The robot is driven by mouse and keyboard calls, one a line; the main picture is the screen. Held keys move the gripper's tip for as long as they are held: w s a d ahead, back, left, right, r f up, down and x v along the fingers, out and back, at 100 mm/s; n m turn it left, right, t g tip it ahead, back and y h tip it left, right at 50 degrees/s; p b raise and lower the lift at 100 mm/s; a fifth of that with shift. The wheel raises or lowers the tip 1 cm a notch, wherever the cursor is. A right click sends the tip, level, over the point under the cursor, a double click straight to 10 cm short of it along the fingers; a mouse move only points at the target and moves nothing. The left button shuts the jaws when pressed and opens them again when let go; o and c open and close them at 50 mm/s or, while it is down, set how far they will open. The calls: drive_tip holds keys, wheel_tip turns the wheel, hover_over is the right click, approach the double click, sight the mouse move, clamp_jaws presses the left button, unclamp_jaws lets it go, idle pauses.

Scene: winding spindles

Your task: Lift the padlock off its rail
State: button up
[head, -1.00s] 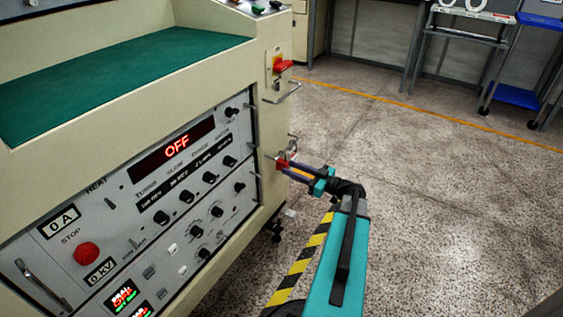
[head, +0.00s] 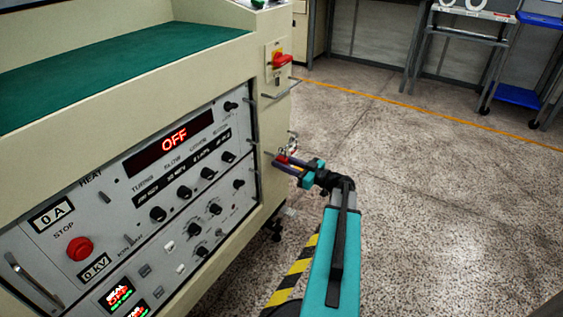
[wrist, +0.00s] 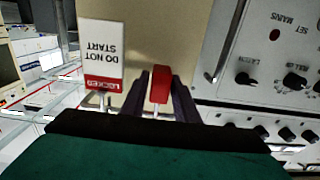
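The red padlock (wrist: 160,84) sits between the two fingers of my gripper (wrist: 161,92) in the wrist view, with a finger close against each side. My gripper looks shut on it. Its pale shackle shows partly, just below the red body in this upside-down view; where it meets the rail is hidden. In the head view the padlock (head: 283,158) is a small red patch at the tips of my gripper (head: 287,163), beside the cabinet's right side face. The rail itself is too small to make out clearly.
A "DO NOT START" tag (wrist: 104,52) hangs close beside my gripper. The floor (head: 430,190) to the right is clear.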

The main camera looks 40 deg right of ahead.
sight(286, 158)
clamp_jaws()
drive_tip(key=shift+r, duration=1.15)
drive_tip(key=shift+s, duration=0.15)
drive_tip(key=shift+b+v, duration=1.85)
drive_tip(key=shift+v, duration=1.45)
drive_tip(key=shift+s, duration=0.1)
drive_tip(key=s+d+r+b, duration=0.1)
drive_tip(key=s+d+r, duration=0.1)
drive_tip(key=s, duration=0.5)
drive_tip(key=shift+s+r, duration=0.35)
drive_tip(key=shift+r, duration=0.15)
